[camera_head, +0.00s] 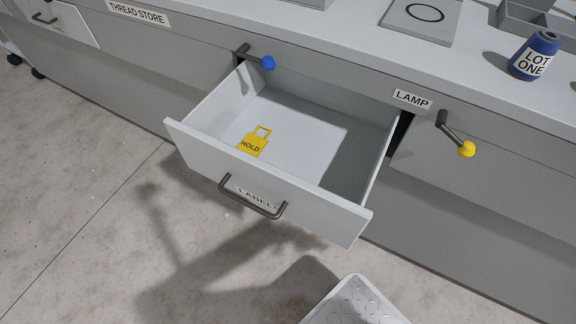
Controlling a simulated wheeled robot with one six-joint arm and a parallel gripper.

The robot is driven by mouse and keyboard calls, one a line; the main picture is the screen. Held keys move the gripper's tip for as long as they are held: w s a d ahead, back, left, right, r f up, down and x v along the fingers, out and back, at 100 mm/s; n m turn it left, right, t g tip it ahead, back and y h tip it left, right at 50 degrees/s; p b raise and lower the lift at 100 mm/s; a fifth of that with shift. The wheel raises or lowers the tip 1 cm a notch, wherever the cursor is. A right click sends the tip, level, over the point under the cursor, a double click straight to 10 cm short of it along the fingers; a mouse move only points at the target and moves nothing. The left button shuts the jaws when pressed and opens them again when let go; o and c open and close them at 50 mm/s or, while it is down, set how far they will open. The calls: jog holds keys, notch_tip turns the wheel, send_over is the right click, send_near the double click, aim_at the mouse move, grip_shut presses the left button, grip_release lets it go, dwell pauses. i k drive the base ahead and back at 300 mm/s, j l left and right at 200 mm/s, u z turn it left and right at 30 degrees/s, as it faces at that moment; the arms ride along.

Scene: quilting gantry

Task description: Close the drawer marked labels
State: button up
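The drawer marked labels (315,212) is pulled well out of the grey cabinet, in the middle of the view. Its dark bar handle (252,206) crosses the front and partly covers the label. A yellow tag reading HOLD (253,143) lies on the drawer floor; its shape is like a padlock. The rest of the drawer's visible floor is bare. My gripper is not in view.
Above the drawer are a lever with a blue knob (267,63) and, right, one with a yellow knob (466,149) by the LAMP sign (412,99). A blue LOT ONE spool (535,55) stands on the counter. The concrete floor (90,200) before the cabinet is open at left.

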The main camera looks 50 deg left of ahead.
aim_at(318, 167)
jog(key=k+u, duration=0.35)
jog(key=k, duration=0.15)
jog(key=u, duration=1.3)
jog(key=k+u, duration=0.2)
jog(key=k, duration=0.15)
